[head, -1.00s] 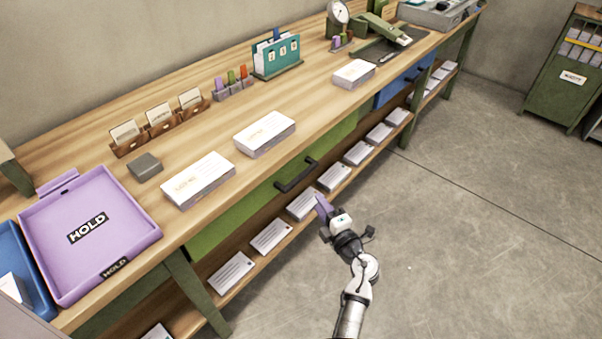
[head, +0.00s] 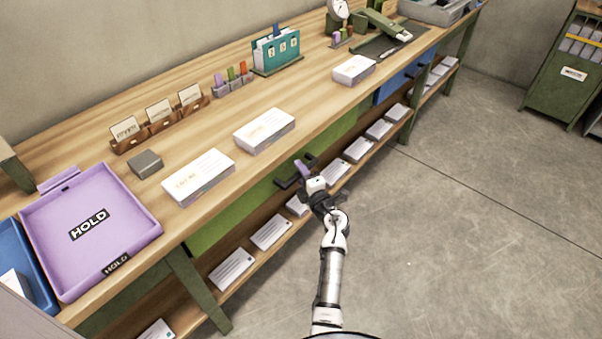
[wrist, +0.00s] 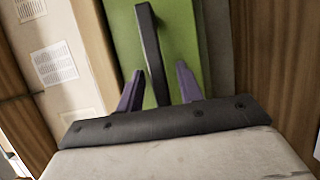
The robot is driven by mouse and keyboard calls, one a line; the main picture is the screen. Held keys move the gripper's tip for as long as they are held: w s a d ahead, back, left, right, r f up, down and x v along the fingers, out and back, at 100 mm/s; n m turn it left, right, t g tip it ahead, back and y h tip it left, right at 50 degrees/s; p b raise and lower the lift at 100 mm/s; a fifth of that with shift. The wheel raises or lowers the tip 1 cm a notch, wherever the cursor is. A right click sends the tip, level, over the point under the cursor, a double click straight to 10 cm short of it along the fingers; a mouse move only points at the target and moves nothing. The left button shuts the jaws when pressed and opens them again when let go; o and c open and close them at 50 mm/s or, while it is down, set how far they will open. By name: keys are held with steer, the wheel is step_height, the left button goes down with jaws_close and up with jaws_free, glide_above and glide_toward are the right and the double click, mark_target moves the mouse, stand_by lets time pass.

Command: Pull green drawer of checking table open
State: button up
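The green drawer (head: 235,214) is set in the front of the wooden checking table (head: 215,108) and looks shut. Its dark bar handle (head: 285,182) runs along the drawer front; its right part is hidden behind my gripper in the head view. My gripper (head: 301,168) is at the handle. In the wrist view my gripper (wrist: 158,88) has its two purple fingers apart, one on each side of the dark handle (wrist: 152,50), with gaps on both sides. The green drawer front (wrist: 178,40) lies behind it.
A blue drawer (head: 400,80) is farther right in the same table. A lower shelf below holds several paper stacks (head: 270,232). Stacks of paper and a purple HOLD tray (head: 130,205) lie on top. The floor (head: 450,230) in front is clear.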

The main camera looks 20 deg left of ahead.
jaws_close()
steer(key=shift+d, duration=0.1)
steer(key=s+d+p, duration=0.3)
steer(key=d, duration=0.7)
steer(key=s+d+p, duration=0.3)
steer(key=s+d, duration=0.1)
steer(key=d, duration=0.6)
steer(key=shift+s, duration=0.2)
jaws_free()
steer(key=b+v, duration=0.3)
steer(key=v, duration=1)
steer(key=shift+s+d, duration=0.2)
steer(key=shift+s, duration=0.1)
